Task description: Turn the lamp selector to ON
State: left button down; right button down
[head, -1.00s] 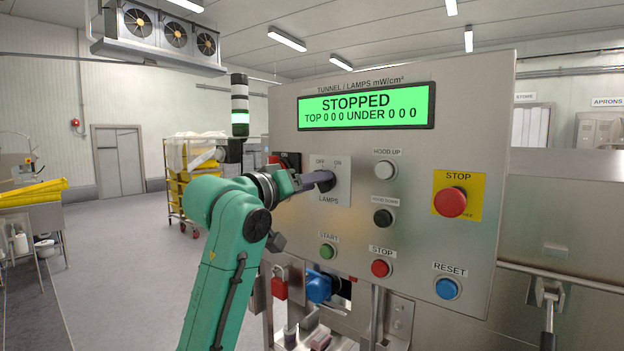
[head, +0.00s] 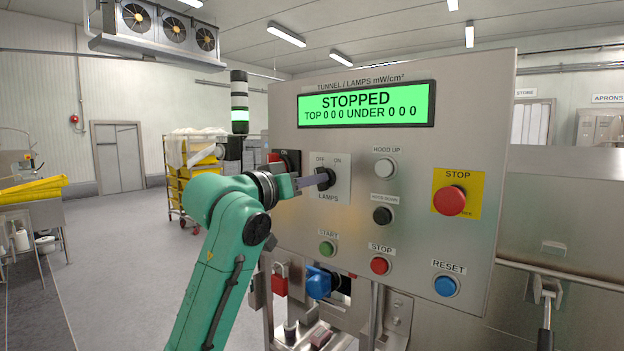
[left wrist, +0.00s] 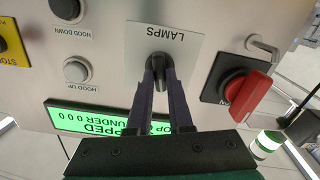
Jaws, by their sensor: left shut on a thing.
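The black lamp selector knob (head: 325,178) sits on a pale plate (head: 340,194) marked OFF, ON and LAMPS on the steel control panel (head: 290,120). My left gripper (head: 321,180) reaches it from the left and is shut on the knob. In the left wrist view, the two dark fingers of my left gripper (left wrist: 161,82) lie on either side of the selector knob (left wrist: 158,62). The fingers partly hide the knob, and I cannot tell which mark it points to. The green display (head: 366,104) reads STOPPED, with zeros for TOP and UNDER. My right gripper is not in view.
Near the selector are the HOOD UP button (head: 385,168), a black button (head: 382,215), the green START button (head: 327,248) and the red emergency stop (head: 450,200). A red rotary switch (left wrist: 248,95) is beside the plate. A red padlock (head: 280,280) hangs below.

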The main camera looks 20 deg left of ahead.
pick_arm(q)
jog(key=m+p, duration=0.2)
jog(key=m, duration=0.6)
jog(key=shift+r+m+p, duration=0.1)
jog(key=shift+m+p, duration=0.25)
jog(key=shift+m, duration=0.05)
dwell(0.3)
jog(key=c, duration=0.8)
grip_release()
jog(key=shift+d, duration=0.1)
jog(key=shift+s, duration=0.1)
